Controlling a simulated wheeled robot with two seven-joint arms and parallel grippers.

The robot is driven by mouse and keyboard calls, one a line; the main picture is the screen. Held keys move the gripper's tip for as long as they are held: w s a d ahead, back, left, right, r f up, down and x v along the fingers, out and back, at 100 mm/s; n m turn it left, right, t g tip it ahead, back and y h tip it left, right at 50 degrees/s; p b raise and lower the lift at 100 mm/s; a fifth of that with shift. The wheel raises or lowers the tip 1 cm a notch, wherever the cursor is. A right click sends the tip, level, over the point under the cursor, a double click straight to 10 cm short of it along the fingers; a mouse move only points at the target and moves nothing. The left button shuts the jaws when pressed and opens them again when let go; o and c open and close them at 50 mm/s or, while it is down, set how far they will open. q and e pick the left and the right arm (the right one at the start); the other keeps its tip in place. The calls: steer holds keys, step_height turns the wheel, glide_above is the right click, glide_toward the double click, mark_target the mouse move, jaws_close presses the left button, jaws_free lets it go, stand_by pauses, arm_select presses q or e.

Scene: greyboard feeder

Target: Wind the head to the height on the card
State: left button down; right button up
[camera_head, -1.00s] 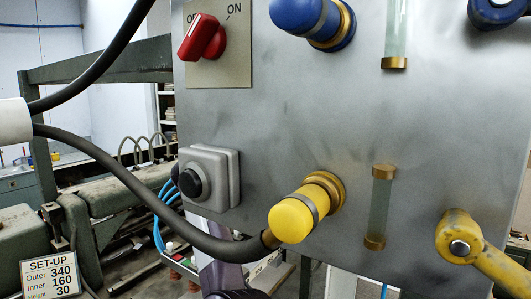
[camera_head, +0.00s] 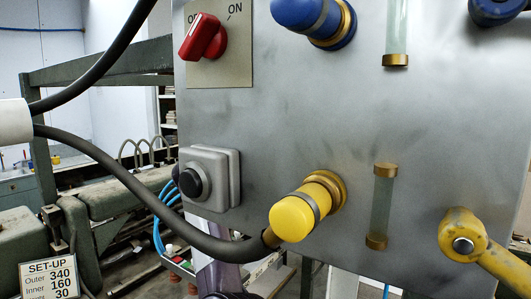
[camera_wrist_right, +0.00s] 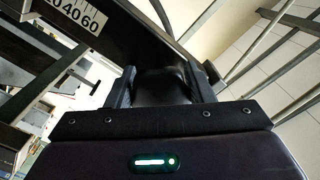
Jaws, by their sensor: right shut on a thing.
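The set-up card (camera_head: 49,277) stands at the lower left of the head view. It reads Outer 340 and Inner 160, with 30 on the bottom line, whose label is cut off by the frame edge. In the right wrist view, my right gripper (camera_wrist_right: 163,82) is shut on a black handle-like part (camera_wrist_right: 165,88). Its full shape is hidden between the fingers. A white scale (camera_wrist_right: 78,14) with 40 and 60 readable lies on a dark beam at the upper left; I cannot see a pointer on it. My left gripper is not in view.
A grey panel (camera_head: 300,130) fills much of the head view. It carries a red switch (camera_head: 203,37), a black button (camera_head: 193,182), yellow (camera_head: 293,217) and blue (camera_head: 298,14) fittings, and a yellow lever (camera_head: 468,240). Black hoses cross the left side.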

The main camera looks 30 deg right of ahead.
steer(key=o, duration=1)
steer(key=shift+a, duration=0.15)
steer(key=b+v, duration=0.4)
steer(key=v, duration=0.3)
steer(key=shift+s+a+b, duration=0.15)
steer(key=shift+a+b, duration=0.05)
steer(key=shift+b, duration=0.1)
